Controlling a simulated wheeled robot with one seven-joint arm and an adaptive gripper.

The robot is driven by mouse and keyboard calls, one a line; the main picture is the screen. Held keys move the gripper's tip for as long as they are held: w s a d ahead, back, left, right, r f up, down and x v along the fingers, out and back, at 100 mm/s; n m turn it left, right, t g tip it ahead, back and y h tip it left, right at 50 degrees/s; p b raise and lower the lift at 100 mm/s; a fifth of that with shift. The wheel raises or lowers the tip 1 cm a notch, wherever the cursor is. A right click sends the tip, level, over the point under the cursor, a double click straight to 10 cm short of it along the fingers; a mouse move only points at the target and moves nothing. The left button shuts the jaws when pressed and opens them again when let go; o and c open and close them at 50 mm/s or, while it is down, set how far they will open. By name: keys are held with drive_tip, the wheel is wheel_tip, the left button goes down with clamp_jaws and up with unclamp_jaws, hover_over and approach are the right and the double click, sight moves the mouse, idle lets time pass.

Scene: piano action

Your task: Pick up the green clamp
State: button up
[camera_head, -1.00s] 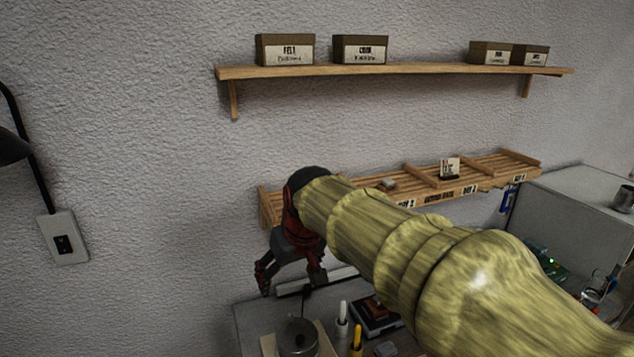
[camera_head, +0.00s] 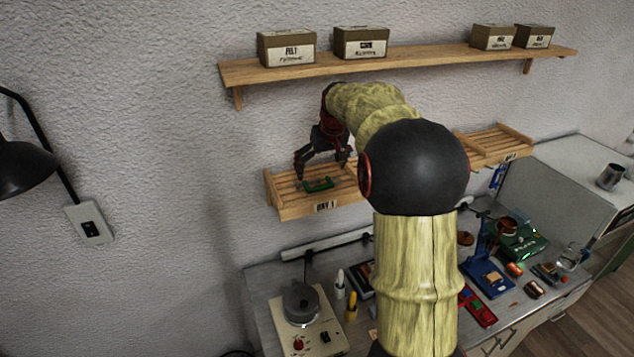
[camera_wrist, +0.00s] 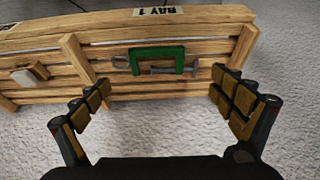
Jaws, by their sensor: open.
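The green clamp (camera_head: 318,185) lies on the slatted wooden rack in the bay labelled BAY 1. In the wrist view the clamp (camera_wrist: 158,60) shows its green C-shaped frame and a grey screw. My gripper (camera_head: 323,167) is open and empty, above the rack near the clamp. In the wrist view my gripper (camera_wrist: 163,100) has its two padded fingers spread wide, with the clamp between and beyond them. The fingers look apart from the clamp.
The slatted rack (camera_head: 290,208) has wooden dividers; a small pale block (camera_wrist: 30,74) lies in the neighbouring bay. A shelf (camera_head: 420,58) with labelled boxes hangs above. The workbench below holds a hot plate (camera_head: 318,330), a blue stand (camera_head: 487,275) and tools. A black lamp (camera_head: 25,168) is at left.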

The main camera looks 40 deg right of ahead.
sight(318, 185)
drive_tip(key=x, duration=0.2)
drive_tip(key=p+x, duration=0.1)
drive_tip(key=x, duration=0.3)
drive_tip(key=shift+d+f, duration=0.15)
drive_tip(key=shift+d, duration=0.2)
drive_tip(key=shift+c, duration=0.9)
drive_tip(key=shift+s, duration=0.1)
drive_tip(key=c, duration=1.1)
drive_tip(key=shift+c, duration=0.7)
